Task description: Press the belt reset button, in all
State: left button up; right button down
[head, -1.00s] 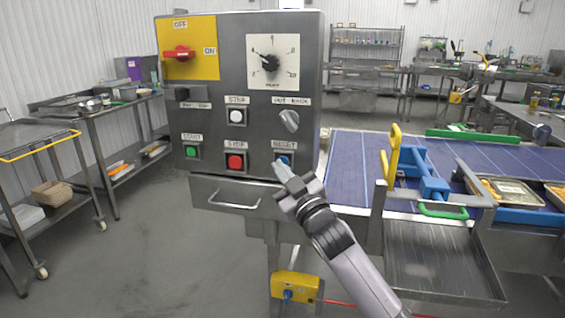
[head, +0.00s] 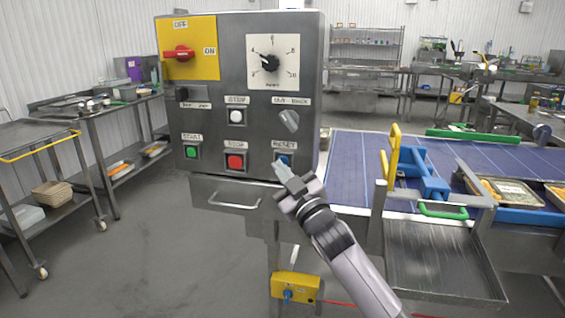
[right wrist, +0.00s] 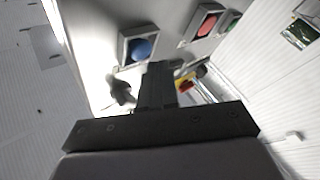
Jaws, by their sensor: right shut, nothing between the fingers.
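The belt reset button is the blue button (head: 283,160) under the RESET label, at the lower right of the grey control panel (head: 210,110). My right gripper (head: 281,170) is shut and empty, with its tips just below and in front of this button in the head view, partly covering its lower edge. In the right wrist view the blue button (right wrist: 141,49) shows whole, beyond and slightly left of the shut fingers (right wrist: 157,72). I cannot tell whether the fingertips touch the panel. My left gripper is not in view.
A red button (head: 235,162) and a green button (head: 191,152) sit left of the blue one, with a white button (head: 236,117) above. A grey knob (head: 289,121) juts out above RESET. A blue conveyor belt (head: 350,165) runs right of the panel.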

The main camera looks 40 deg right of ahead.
jog(key=shift+w, duration=0.1)
dwell(0.6)
jog(key=shift+w+d, duration=0.2)
jog(key=shift+d, duration=0.1)
jog(key=shift+w+d, duration=0.3)
jog(key=shift+d, duration=0.05)
dwell(0.7)
dwell(0.4)
jog(key=shift+s+a+p, duration=0.4)
jog(key=shift+s+a, duration=0.2)
jog(key=shift+a, duration=0.05)
jog(key=s+a+p, duration=0.1)
jog(key=s+a, duration=0.2)
jog(key=shift+s+a, duration=0.1)
jog(key=shift+a, duration=0.3)
